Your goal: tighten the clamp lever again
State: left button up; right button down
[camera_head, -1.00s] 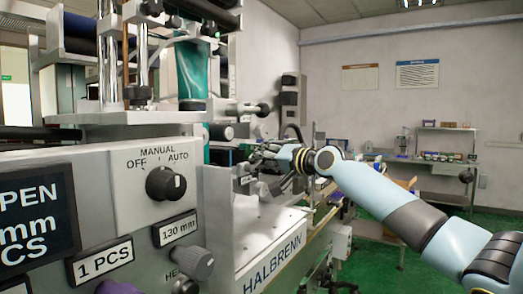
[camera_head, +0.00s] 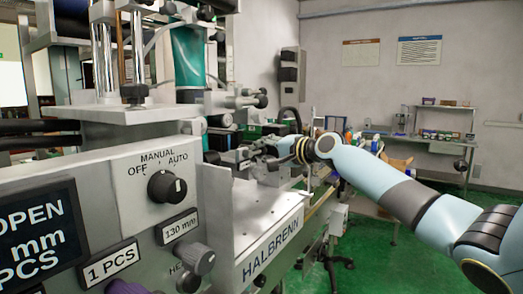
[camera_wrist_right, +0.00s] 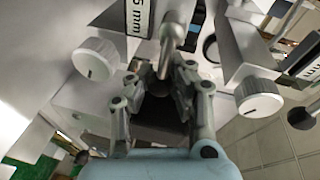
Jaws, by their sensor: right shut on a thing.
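My right gripper (camera_head: 258,155) reaches in from the right to the far side of the sleeve machine, above its white bed. It also shows in the right wrist view (camera_wrist_right: 160,78), where its fingers are closed around the lower end of a grey metal lever (camera_wrist_right: 174,30), which looks like the clamp lever. The lever's upper part rises beyond the fingertips, beside a scale label reading "5 mm" (camera_wrist_right: 138,16). The lever is too small to make out in the head view. My left gripper is not in view.
Round grey knobs stand left (camera_wrist_right: 95,59) and right (camera_wrist_right: 258,96) of the fingers. In the head view, the control panel (camera_head: 120,205) with its black selector knob (camera_head: 166,187) fills the left front. The green floor (camera_head: 400,262) is open at the lower right.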

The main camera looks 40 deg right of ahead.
jog(key=shift+f, duration=0.2)
jog(key=c, duration=1.5)
grip_release()
jog(key=shift+s, duration=0.1)
jog(key=shift+o, duration=0.6)
jog(key=shift+d+r, duration=0.1)
jog(key=v, duration=1.2)
